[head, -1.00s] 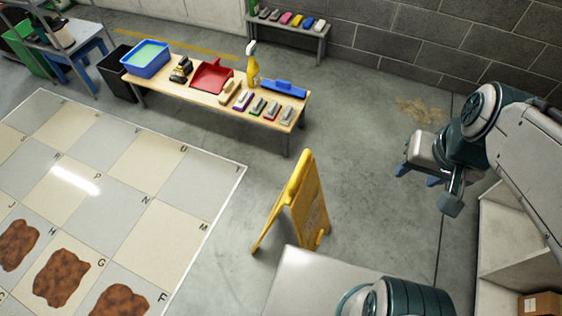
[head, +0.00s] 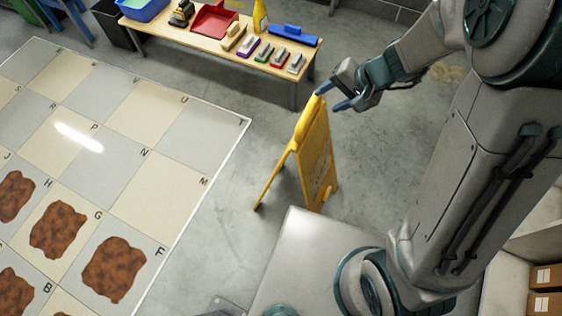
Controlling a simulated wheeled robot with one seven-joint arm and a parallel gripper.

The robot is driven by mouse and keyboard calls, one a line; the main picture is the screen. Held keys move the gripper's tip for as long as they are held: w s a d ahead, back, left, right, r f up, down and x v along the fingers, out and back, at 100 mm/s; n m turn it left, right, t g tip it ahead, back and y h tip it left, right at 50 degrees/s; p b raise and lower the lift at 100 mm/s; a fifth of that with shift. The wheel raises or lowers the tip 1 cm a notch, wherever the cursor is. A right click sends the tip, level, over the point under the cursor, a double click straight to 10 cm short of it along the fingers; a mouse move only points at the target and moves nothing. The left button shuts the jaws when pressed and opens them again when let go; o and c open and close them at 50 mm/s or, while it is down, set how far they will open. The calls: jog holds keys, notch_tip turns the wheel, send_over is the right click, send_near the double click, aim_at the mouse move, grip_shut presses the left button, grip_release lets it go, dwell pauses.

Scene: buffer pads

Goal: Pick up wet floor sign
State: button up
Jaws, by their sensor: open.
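The yellow wet floor sign (head: 318,158) stands upright on the grey floor in the head view, its two panels spread like an A. It is right of the lettered tile mat. My gripper (head: 331,98) is at the sign's top right edge, with its blue-tipped fingers apart. One fingertip appears just above the sign's top and the other just right of it. I cannot tell whether they touch the sign. The gripper holds nothing.
A wooden table (head: 275,68) behind the sign holds a red dustpan (head: 213,19), several brushes and a yellow spray bottle (head: 261,16). The tile mat (head: 150,190) with brown stains (head: 113,268) lies left. Cardboard boxes (head: 545,276) sit lower right.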

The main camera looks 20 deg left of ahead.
aim_at(311, 108)
jog(key=b+x, duration=0.1)
jog(key=x, duration=1)
jog(key=shift+w+a+f+b, duration=0.1)
jog(key=shift+a+f+b, duration=0.05)
jog(key=shift+f+b, duration=0.15)
jog(key=shift+r, duration=0.1)
grip_shut()
jog(key=shift+r, duration=0.1)
dwell(0.8)
